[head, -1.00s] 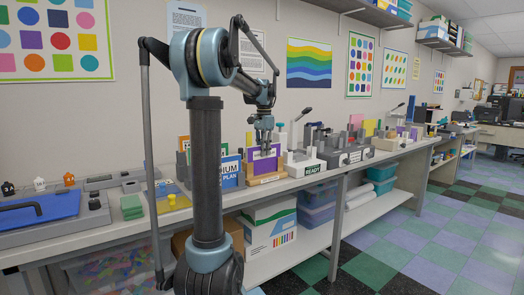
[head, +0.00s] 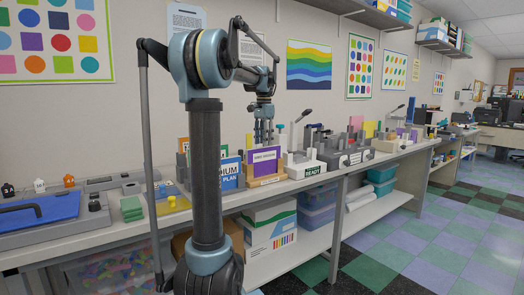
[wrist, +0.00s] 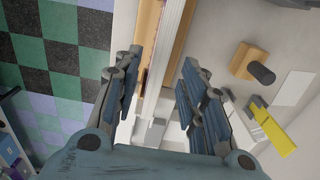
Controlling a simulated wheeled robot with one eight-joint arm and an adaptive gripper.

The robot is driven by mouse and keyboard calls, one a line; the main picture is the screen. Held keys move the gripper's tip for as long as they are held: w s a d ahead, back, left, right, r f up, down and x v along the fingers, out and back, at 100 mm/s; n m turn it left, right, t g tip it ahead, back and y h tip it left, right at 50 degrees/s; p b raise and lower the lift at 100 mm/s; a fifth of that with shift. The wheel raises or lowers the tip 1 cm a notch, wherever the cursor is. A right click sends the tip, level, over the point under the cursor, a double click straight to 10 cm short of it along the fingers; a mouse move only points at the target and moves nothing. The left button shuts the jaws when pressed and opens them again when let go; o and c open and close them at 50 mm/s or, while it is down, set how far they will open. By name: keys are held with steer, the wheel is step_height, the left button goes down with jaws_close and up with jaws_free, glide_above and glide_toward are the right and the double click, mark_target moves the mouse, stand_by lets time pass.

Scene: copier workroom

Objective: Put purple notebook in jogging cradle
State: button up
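The purple notebook (head: 265,157), with a white label, stands upright in a light wooden cradle (head: 266,181) on the long bench. My gripper (head: 264,136) hangs at the notebook's upper edge in the head view, its fingers pointing down. In the wrist view my gripper (wrist: 160,60) has its fingers spread apart. A pale strip and a wooden slat (wrist: 150,50) show between them, and neither finger visibly grips anything. The purple cover cannot be made out in the wrist view.
Blue-and-white signs (head: 231,172) stand close on the left. A white stand marked READY (head: 303,165) is close on the right. Grey fixtures (head: 350,155) line the bench further right. The wrist view shows a wooden block with a dark knob (wrist: 262,73) and a yellow piece (wrist: 275,130).

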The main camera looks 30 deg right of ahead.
step_height(320, 180, up, 6)
steer(key=shift+r, duration=0.15)
steer(key=shift+s, duration=0.1)
stand_by(0.6)
